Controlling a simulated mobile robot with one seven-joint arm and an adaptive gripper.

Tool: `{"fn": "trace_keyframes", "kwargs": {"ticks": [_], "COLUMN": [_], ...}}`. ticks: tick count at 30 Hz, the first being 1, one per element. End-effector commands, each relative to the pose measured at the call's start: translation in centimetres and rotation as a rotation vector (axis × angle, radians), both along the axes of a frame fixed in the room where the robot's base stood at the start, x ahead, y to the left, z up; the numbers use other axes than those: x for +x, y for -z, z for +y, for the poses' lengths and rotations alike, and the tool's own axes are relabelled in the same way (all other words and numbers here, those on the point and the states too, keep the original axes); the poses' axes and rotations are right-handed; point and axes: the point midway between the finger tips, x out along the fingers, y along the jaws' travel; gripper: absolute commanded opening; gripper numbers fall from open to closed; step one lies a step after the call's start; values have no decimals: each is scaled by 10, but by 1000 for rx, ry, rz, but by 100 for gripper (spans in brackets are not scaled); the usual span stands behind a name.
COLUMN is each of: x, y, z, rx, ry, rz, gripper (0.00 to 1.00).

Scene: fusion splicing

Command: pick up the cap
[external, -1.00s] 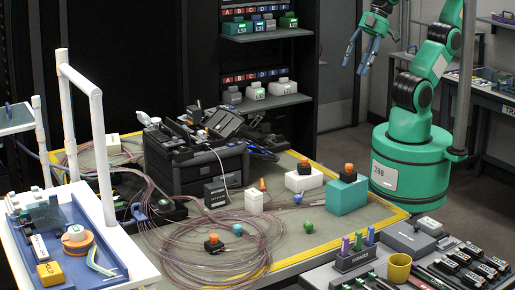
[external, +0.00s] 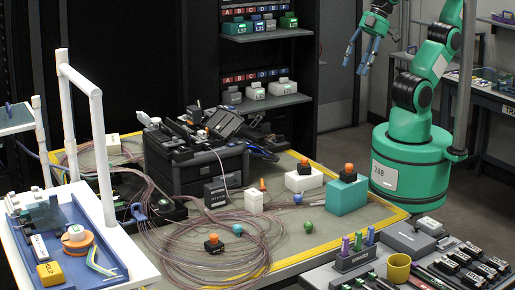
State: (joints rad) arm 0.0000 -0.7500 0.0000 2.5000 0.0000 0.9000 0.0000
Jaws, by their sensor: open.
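My gripper (external: 359,58) is open and empty, with blue fingers. It hangs in the air at the upper right, beyond the far edge of the work table and well away from everything on it. Several small cap-like pieces stand on the table, and I cannot tell which is the cap: a green round piece (external: 308,227), a teal round piece (external: 237,229), a small orange cone (external: 262,184), and black blocks with orange tops (external: 213,243), one of them on a teal box (external: 347,197). Nothing touches my gripper.
A black splicing machine (external: 197,160) stands at the table's back. Loose fibre coils (external: 200,262) cover the front left. A white box (external: 304,180) stands near the teal box. A tool bench with a yellow cup (external: 397,267) is at the front right. Shelves (external: 268,34) stand behind.

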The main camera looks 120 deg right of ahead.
Motion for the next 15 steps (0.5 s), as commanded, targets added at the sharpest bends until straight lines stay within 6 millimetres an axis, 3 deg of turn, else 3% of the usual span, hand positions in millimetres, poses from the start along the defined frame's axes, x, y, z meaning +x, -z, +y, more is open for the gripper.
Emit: {"fn": "trace_keyframes", "kwargs": {"ticks": [1, 3, 15], "x": [0, 0, 3], "y": [0, 0, -1], "z": [0, 0, 0], "rx": [0, 0, 0], "ry": [0, 0, -1], "rz": [0, 0, 5], "gripper": [52, 41, 41]}}
